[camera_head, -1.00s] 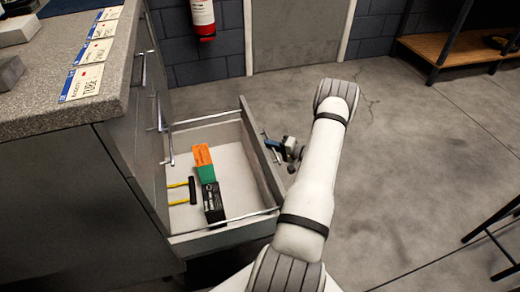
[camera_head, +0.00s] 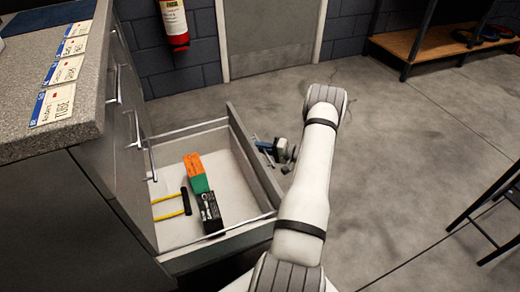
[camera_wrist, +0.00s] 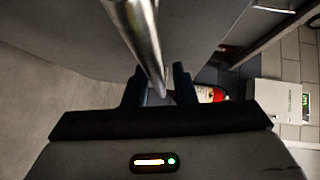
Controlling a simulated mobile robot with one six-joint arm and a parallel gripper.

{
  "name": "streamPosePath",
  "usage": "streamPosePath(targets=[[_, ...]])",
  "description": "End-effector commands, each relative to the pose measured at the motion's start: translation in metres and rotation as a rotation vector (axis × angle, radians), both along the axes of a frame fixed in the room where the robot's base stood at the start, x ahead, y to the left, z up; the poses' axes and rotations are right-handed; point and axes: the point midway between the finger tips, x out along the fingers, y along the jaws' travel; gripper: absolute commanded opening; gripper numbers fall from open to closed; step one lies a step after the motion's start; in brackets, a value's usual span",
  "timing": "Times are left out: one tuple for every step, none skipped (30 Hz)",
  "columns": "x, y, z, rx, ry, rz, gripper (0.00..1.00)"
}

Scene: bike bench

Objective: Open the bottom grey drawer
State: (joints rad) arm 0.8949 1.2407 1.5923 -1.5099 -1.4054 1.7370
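The bottom grey drawer (camera_head: 255,165) stands pulled well out of the grey cabinet (camera_head: 60,215), its inside showing from above. In the head view my gripper (camera_head: 279,151) is at the outer side of the drawer front, partly hidden behind my arm. In the wrist view a round metal bar, the drawer handle (camera_wrist: 140,30), runs down between the two dark fingers of my gripper (camera_wrist: 159,92). The fingers are close around it and appear shut on it. The handle is not clearly visible in the head view.
Labelled cards (camera_head: 53,104) lie on the countertop (camera_head: 25,130). A fire extinguisher (camera_head: 174,22) hangs behind. Floor right of my arm is clear up to a dark stool (camera_head: 490,215).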

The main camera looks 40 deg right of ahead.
Motion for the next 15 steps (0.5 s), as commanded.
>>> streamPosePath(targets=[[0.000, 0.000, 0.000, 0.001, 0.001, 0.000, 0.28], [-0.001, 0.000, 0.000, 0.001, 0.001, 0.000, 0.31], [-0.001, 0.000, -0.001, 0.002, 0.001, 0.001, 0.33], [-0.001, 0.000, -0.001, 0.002, 0.001, 0.001, 0.33], [-0.001, 0.000, -0.001, 0.002, 0.001, 0.001, 0.33], [-0.001, 0.000, -0.001, 0.003, 0.002, 0.001, 0.33], [-0.001, 0.000, -0.001, 0.003, 0.002, 0.001, 0.33], [-0.002, 0.001, -0.001, 0.003, 0.002, 0.001, 0.33], [-0.002, 0.000, -0.001, 0.003, 0.002, 0.001, 0.33], [-0.003, 0.000, 0.000, 0.003, 0.002, 0.001, 0.33], [-0.004, -0.001, 0.000, 0.003, 0.002, -0.001, 0.33], [-0.007, -0.003, 0.001, 0.003, 0.002, -0.002, 0.33], [-0.010, -0.006, 0.002, 0.003, 0.002, -0.003, 0.33], [-0.013, -0.008, 0.003, 0.003, 0.002, -0.003, 0.33], [-0.019, -0.011, 0.004, 0.003, 0.002, -0.003, 0.33]])
